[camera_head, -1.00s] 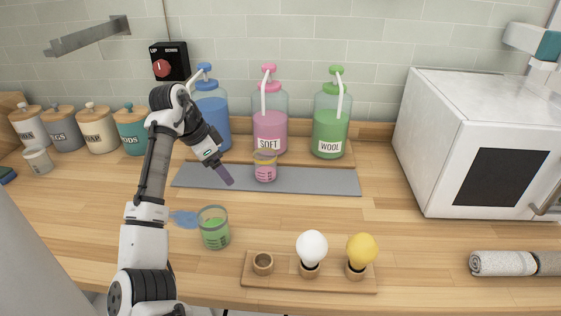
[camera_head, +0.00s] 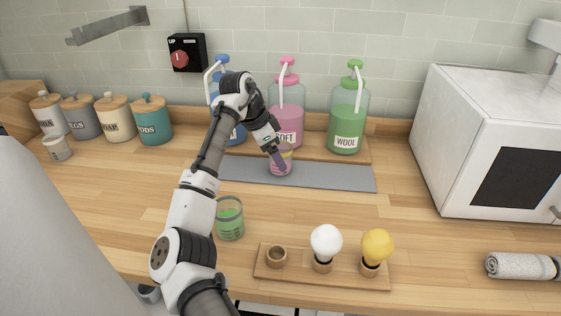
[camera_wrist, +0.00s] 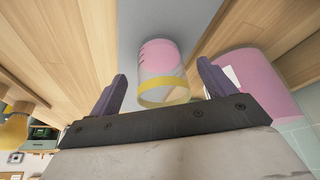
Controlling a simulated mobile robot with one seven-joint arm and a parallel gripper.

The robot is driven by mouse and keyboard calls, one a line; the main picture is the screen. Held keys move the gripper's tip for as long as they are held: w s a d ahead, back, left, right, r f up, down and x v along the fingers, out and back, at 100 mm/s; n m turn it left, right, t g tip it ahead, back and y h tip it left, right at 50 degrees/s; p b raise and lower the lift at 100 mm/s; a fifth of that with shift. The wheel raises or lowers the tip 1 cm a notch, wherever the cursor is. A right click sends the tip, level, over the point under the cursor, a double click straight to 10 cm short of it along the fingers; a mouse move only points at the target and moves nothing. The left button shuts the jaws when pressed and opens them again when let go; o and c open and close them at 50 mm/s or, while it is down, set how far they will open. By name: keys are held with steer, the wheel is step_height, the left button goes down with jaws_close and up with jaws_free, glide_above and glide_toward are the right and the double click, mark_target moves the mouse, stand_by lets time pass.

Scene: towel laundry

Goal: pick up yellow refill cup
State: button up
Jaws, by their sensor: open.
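The yellow refill cup is a clear cup with a yellow rim band and pink contents (camera_head: 281,168). It stands on the grey mat (camera_head: 330,177) in front of the pink SOFT dispenser (camera_head: 286,115). In the wrist view the cup (camera_wrist: 160,70) lies between the two purple fingers, its yellow rim nearest me. My gripper (camera_wrist: 162,92) is open, with a finger on each side of the cup and a visible gap to each. In the head view my gripper (camera_head: 278,158) is over the cup and partly hides it.
The blue dispenser (camera_head: 220,95) is partly behind my arm; the green WOOL dispenser (camera_head: 346,125) stands right of the pink one. A green-filled cup (camera_head: 230,220) stands nearer. A wooden holder (camera_head: 300,272) with bulbs is in front.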

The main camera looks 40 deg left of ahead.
steer(key=shift+w+d+f+b, duration=0.35)
steer(key=shift+w+b, duration=0.05)
steer(key=shift+w, duration=0.2)
steer(key=shift+w+d+f+b, duration=0.3)
steer(key=shift+w+d+b, duration=0.05)
steer(key=shift+w, duration=0.25)
steer(key=shift+r, duration=0.1)
steer(key=c, duration=1)
steer(key=shift+r, duration=0.1)
steer(key=shift+c, duration=0.2)
